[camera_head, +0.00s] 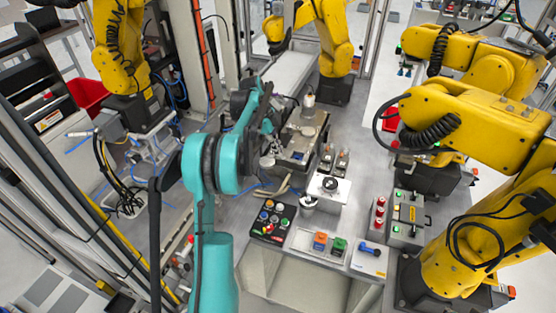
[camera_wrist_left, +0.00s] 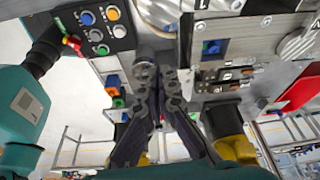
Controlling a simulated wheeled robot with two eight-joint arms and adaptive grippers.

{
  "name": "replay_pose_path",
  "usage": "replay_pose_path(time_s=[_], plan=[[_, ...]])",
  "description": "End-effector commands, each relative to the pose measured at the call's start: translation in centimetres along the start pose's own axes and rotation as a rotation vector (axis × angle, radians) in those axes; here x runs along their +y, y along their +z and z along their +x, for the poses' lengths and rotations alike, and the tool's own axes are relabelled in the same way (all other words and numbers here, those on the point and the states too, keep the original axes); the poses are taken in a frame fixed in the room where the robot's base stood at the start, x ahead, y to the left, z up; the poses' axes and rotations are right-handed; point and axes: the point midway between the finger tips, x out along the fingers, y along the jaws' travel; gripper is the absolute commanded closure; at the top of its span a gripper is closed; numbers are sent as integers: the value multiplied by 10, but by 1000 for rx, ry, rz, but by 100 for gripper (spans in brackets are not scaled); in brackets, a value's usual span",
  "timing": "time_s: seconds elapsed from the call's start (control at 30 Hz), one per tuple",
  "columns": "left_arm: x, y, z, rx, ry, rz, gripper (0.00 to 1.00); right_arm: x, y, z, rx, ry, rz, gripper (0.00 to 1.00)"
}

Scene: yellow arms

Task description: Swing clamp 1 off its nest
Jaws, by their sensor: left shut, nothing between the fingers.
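The fixture (camera_head: 299,145) stands on the grey bench in the head view, with a round light-coloured part on top. Two small metal devices (camera_head: 334,160) stand to its right. I cannot tell which piece is clamp 1 or whether it lies over its nest. My left gripper (camera_wrist_left: 162,72) is shut and empty in the left wrist view. My right gripper is out of view.
A black button box (camera_head: 272,221) stands in front of the fixture. Yellow robot arms (camera_head: 470,130) crowd the right side.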

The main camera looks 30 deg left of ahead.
Motion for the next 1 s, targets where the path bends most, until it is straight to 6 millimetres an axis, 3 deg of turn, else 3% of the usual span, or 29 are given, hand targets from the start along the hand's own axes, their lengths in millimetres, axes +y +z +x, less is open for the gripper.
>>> replay_pose_path(time_s=[0.1, 0.3, 0.87, 1.0], plan=[[-2, -1, -21, 0, 0, -1, 100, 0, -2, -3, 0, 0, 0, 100], [-4, -1, -35, 0, 0, 0, 100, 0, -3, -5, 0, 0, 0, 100], [-4, -1, -36, 0, 0, 0, 100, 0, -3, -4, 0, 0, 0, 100], [3, -13, -36, -13, -12, -33, 100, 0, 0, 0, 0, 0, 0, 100]])
